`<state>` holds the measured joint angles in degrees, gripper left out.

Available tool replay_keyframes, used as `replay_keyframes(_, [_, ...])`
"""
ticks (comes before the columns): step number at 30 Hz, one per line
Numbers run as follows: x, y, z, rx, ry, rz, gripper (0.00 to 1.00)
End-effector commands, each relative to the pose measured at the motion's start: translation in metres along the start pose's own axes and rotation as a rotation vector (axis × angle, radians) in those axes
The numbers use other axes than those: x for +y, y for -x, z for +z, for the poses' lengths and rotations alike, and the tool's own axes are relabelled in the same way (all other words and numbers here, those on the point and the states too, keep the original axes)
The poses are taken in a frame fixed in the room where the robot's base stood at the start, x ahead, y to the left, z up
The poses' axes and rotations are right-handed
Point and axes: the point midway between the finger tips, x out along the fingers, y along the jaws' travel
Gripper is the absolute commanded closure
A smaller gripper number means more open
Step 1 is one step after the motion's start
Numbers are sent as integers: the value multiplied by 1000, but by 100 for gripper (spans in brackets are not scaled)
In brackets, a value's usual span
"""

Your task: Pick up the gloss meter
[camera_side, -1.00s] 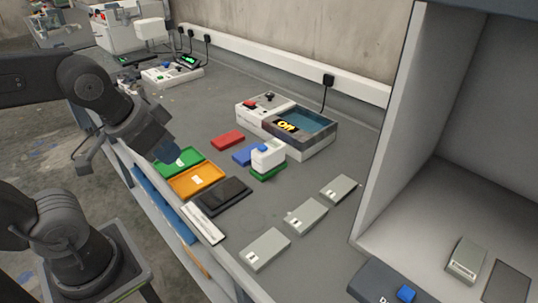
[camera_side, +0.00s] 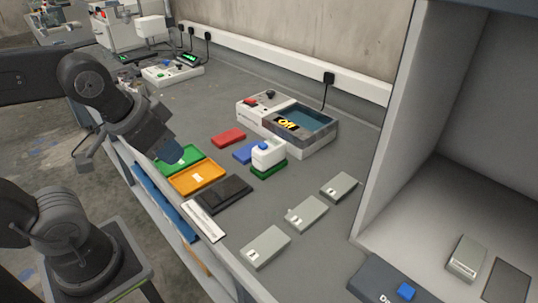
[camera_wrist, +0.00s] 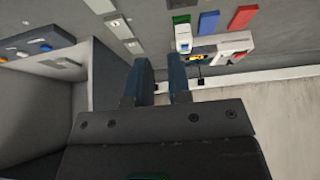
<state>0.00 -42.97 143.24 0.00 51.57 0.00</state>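My gripper (camera_side: 168,150) hangs over the near bench edge by the green tray, apart from everything. In the wrist view its two dark fingers (camera_wrist: 160,66) are spread with an empty gap between them. I cannot tell for certain which item is the gloss meter. Another grey device (camera_side: 467,258) sits inside the light booth.
Green (camera_side: 182,160), orange (camera_side: 196,178) and black (camera_side: 223,194) trays lie along the near edge. Red (camera_side: 228,138) and blue (camera_side: 246,152) blocks lie beyond. A white machine (camera_side: 290,125) stands at the back. The booth wall (camera_side: 408,120) rises at the right.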

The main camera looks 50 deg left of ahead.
Motion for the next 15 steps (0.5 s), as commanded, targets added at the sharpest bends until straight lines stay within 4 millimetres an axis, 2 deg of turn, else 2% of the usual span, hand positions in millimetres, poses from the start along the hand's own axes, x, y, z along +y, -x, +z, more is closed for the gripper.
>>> replay_keyframes(2, [0,0,0,0,0,0,74])
replay_keyframes(15, [0,0,0,0,0,0,32])
